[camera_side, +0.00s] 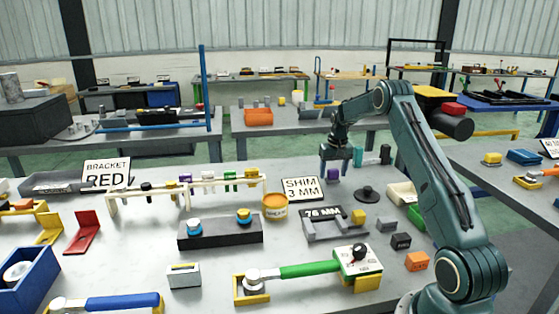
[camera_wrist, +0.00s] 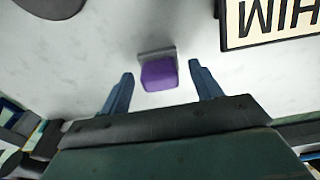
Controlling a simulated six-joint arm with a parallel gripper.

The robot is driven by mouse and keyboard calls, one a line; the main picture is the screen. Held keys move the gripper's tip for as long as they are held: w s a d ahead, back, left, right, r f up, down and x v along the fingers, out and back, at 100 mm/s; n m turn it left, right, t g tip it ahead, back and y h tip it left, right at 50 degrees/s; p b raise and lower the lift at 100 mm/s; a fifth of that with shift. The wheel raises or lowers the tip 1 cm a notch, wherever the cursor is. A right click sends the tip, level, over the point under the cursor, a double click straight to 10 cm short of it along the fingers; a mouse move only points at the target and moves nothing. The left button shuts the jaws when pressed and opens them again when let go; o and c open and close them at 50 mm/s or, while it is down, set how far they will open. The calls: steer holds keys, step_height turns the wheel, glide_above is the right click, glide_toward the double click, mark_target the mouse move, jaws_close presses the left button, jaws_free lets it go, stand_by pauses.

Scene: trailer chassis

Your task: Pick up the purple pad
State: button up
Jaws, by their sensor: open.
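The purple pad (camera_wrist: 159,75) is a small rounded block on a grey backing piece, lying on the table in the wrist view. It also shows in the side view (camera_side: 333,174), just below my gripper. My gripper (camera_wrist: 160,82) is open in the wrist view, with one finger to the left and one to the right of the pad, both apart from it. In the side view my gripper (camera_side: 338,168) points down over the pad. How high the fingertips are above the table is hard to tell.
The "SHIM 3 MM" sign (camera_side: 302,189) stands close to the left of the pad. A dark knobbed disc (camera_side: 367,194) lies to its right. A "76 MM" gauge (camera_side: 335,222) sits in front. Teal and dark cylinders (camera_side: 385,154) stand behind to the right.

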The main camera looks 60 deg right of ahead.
mark_target(333, 170)
stand_by(0.4)
steer(key=c, duration=1.2)
steer(key=shift+o, duration=0.2)
steer(key=shift+r, duration=0.15)
step_height(333, 170, up, 20)
